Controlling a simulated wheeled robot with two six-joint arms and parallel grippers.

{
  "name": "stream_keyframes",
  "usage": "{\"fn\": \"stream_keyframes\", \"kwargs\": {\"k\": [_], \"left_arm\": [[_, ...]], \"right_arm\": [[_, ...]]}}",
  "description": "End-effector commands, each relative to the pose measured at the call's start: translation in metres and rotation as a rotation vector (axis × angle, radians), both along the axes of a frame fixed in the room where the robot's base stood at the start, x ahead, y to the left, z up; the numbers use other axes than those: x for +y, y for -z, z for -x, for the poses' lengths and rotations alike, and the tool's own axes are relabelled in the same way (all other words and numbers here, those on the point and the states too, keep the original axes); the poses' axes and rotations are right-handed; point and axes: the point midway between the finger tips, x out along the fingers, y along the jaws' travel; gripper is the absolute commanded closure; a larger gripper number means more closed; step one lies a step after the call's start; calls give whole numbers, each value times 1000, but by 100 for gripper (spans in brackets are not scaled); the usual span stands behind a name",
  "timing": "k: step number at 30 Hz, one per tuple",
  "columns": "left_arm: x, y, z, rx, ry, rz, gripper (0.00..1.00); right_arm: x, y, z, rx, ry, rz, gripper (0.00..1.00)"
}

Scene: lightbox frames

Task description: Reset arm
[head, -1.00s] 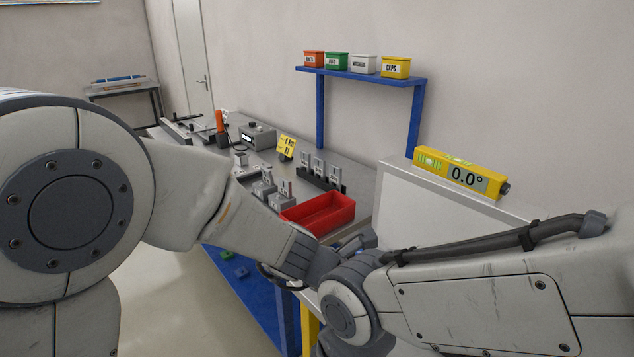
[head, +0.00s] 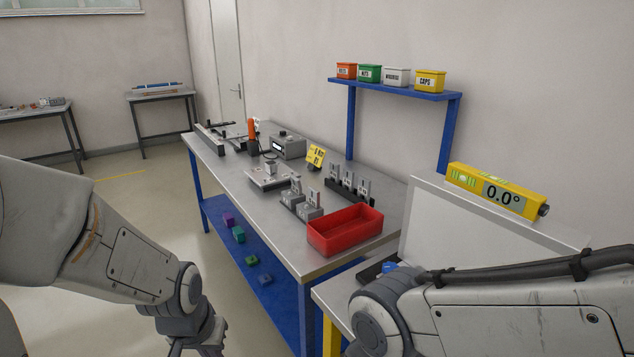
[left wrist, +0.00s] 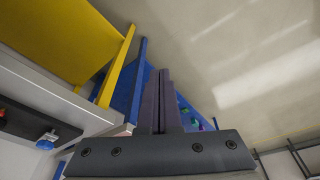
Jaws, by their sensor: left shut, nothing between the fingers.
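My left arm comes in from the left in the head view and hangs low, with my left gripper (head: 205,348) partly cut off at the bottom edge. In the left wrist view my left gripper (left wrist: 160,100) shows its two dark fingers pressed together, with nothing between them. It is clear of the workbench (head: 235,190), over open floor in the head view. My right arm (head: 480,310) reaches in from the right in front of a white panel (head: 460,235). Its gripper is out of sight.
A red tray (head: 345,232) sits on the bench's near corner, with grey fixtures behind it. A yellow level (head: 497,192) reading 0.0° rests on the white panel. A blue shelf (head: 395,89) carries labelled bins. Small coloured blocks lie on the bench's lower blue shelf (head: 262,268).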

Motion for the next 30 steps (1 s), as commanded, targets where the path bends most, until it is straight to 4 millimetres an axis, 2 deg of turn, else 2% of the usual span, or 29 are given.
{"fn": "stream_keyframes", "kwargs": {"k": [1, 11, 17, 21, 25, 30], "left_arm": [[5, -1, 3, 1, 38, -22, 100], [-55, -26, 31, 51, 223, -1, 100], [-94, -47, 65, 97, 386, 6, 100], [-118, -64, 100, 139, 528, 6, 100], [-131, -75, 128, 175, 630, 3, 100], [-134, -78, 138, 191, 667, 1, 100]], "right_arm": [[0, 0, 0, 0, 0, 0, 25], [0, -7, 0, 0, 0, 0, 25], [0, -13, 0, 0, 0, 0, 25], [0, -17, 0, 0, 0, 0, 25], [0, -20, 0, 0, 0, 0, 25], [0, -20, 0, 0, 0, 0, 25]]}}
